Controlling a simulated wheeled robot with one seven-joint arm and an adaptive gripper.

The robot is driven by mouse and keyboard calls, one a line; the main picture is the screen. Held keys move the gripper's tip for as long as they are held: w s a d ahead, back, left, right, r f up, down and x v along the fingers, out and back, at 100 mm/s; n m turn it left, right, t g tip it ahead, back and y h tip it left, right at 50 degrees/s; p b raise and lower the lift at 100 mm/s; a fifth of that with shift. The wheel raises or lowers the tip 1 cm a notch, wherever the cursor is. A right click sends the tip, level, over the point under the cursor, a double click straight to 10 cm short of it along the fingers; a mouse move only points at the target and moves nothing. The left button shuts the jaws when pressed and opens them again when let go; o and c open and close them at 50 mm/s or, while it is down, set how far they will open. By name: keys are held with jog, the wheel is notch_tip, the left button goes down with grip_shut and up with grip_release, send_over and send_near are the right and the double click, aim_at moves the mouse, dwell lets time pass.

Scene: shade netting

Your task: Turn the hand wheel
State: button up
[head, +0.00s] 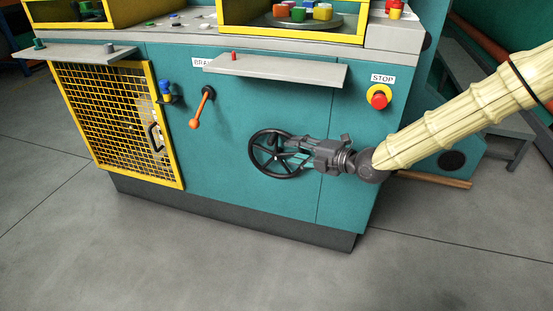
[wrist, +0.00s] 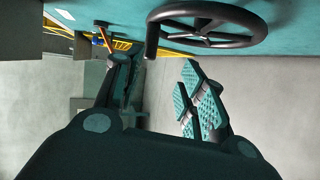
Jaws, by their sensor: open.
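The hand wheel (head: 276,154) is black, with spokes and a round rim, and sits on the teal front of the machine. In the wrist view the wheel (wrist: 212,40) is at the top, and a short dark handle (wrist: 152,41) sticks out from the left of its rim. My gripper (head: 294,160) is in front of the wheel's right half in the head view and hides part of it. In the wrist view my gripper (wrist: 158,72) is open, with nothing between its fingers. The handle shows above the gap between the fingertips. I cannot tell whether a finger touches the wheel.
An orange lever (head: 195,122) and a yellow mesh door (head: 120,125) are left of the wheel. A grey shelf (head: 275,69) juts out above it. A red stop button (head: 379,97) is at upper right. The floor (head: 180,250) in front is clear.

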aim_at(272, 140)
jog(key=shift+n, duration=0.5)
jog(key=shift+w+r+b+x, duration=0.1)
jog(key=shift+r+b+x, duration=0.35)
jog(key=shift+x, duration=1.25)
jog(key=shift+w+r+b+x, duration=0.1)
jog(key=shift+b+x, duration=0.65)
jog(key=shift+x, duration=0.95)
jog(key=shift+w+r+b+x, duration=0.2)
jog(key=shift+b+x, duration=0.4)
jog(key=shift+x, duration=1.1)
grip_shut()
